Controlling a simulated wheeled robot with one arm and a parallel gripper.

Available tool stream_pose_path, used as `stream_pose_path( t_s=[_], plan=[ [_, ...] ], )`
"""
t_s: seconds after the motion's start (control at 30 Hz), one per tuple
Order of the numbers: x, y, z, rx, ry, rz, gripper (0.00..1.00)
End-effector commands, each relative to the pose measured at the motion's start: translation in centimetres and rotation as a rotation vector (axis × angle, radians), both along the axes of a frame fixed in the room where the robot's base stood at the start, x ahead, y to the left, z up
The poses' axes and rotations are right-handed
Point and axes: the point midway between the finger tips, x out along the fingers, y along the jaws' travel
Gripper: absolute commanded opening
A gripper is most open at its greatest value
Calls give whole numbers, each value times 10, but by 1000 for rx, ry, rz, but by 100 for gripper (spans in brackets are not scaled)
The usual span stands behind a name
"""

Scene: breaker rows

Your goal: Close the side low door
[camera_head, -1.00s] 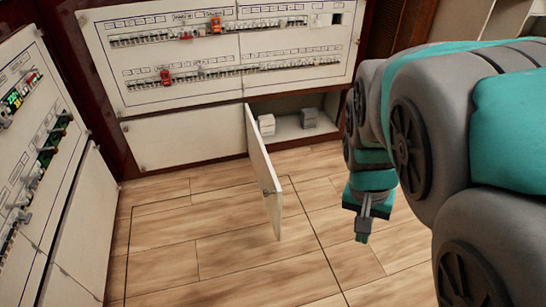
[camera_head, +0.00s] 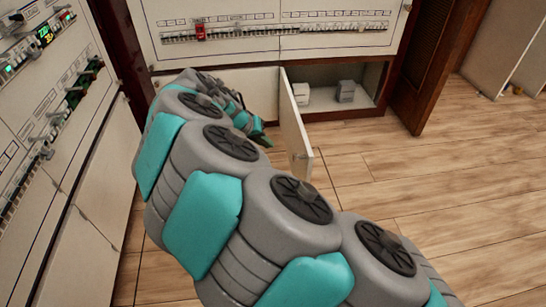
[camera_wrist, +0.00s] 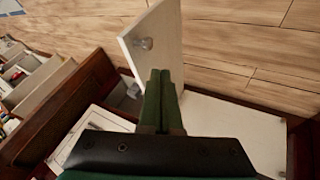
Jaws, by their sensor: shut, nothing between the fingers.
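The low door (camera_head: 297,130) is a white panel standing open, swung out from the cabinet with its hinge edge at the left of an open compartment (camera_head: 362,103). A small knob is near its free edge. My gripper (camera_head: 263,139) is on the left of the door, in front of the closed white low panel. In the wrist view my gripper's green fingers (camera_wrist: 160,85) are together and empty, pointing toward the door (camera_wrist: 160,25) and its knob (camera_wrist: 144,43). I cannot tell if the fingertips touch it. My arm hides part of the low panel.
Two small boxes, one white (camera_head: 301,94) and one grey (camera_head: 345,92), sit inside the compartment. The breaker panel (camera_head: 270,45) is above it. Another breaker cabinet (camera_head: 50,130) stands at the left. The wooden floor (camera_head: 420,180) at the right is clear.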

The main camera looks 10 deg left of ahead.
Motion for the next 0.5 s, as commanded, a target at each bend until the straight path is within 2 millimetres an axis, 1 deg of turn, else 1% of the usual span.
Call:
stream_pose_path(
  t_s=[0.03, 0.07, 0.17, 0.27, 0.37, 0.5],
  plan=[
    [0, 11, -9, -9, 1, 26, 0],
    [0, 15, -12, -12, 1, 35, 0],
    [1, 20, -18, -15, 0, 49, 0],
    [6, 16, -25, -15, 2, 47, 0],
    [13, 9, -38, -17, 4, 45, 0],
    [27, -1, -60, -16, 2, 46, 0]
  ],
)
